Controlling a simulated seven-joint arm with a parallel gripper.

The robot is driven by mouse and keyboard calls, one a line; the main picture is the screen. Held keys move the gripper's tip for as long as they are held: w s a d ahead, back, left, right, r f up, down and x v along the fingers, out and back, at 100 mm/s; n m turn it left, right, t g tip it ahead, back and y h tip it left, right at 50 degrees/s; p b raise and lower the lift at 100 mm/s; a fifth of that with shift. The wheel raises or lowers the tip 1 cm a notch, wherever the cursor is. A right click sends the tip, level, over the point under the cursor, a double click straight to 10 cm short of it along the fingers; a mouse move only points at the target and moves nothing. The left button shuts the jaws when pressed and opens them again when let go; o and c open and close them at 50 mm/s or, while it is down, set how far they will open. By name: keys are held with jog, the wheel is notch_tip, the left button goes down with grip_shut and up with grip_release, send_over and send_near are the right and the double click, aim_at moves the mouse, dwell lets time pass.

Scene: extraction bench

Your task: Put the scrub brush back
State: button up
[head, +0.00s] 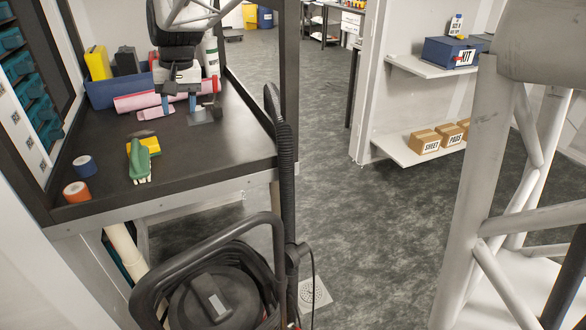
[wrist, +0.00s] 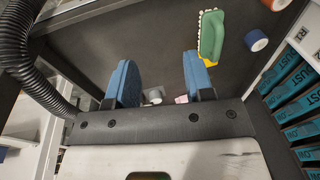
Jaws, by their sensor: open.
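The green scrub brush (head: 140,163) with pale bristles lies on the dark bench top near its front edge. It lies against or partly over a yellow item (head: 153,146); I cannot tell which. In the wrist view the brush (wrist: 210,34) is at the top, beyond the right fingertip, with its bristles along its left and top edges. My gripper (head: 178,105) has blue fingertips, spread apart and empty, over the back of the bench near the pink rolls.
A blue roll (head: 85,166) and an orange roll (head: 76,192) stand left of the brush. A blue bin (head: 104,94) and pink rolls (head: 138,101) are at the back. A black hose (head: 283,150) rises along the bench's right side. The right front bench top is clear.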

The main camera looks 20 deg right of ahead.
jog(key=s+d+f, duration=0.3)
jog(key=s+d, duration=0.1)
jog(key=s, duration=0.7)
jog(key=s+d+f+t+h, duration=0.1)
jog(key=s+d+f, duration=0.2)
jog(key=s, duration=0.9)
jog(key=s+d+f, duration=0.4)
jog(key=s+d, duration=0.3)
jog(key=s, duration=0.5)
jog(key=shift+d+h, duration=0.25)
jog(key=shift+h, duration=0.15)
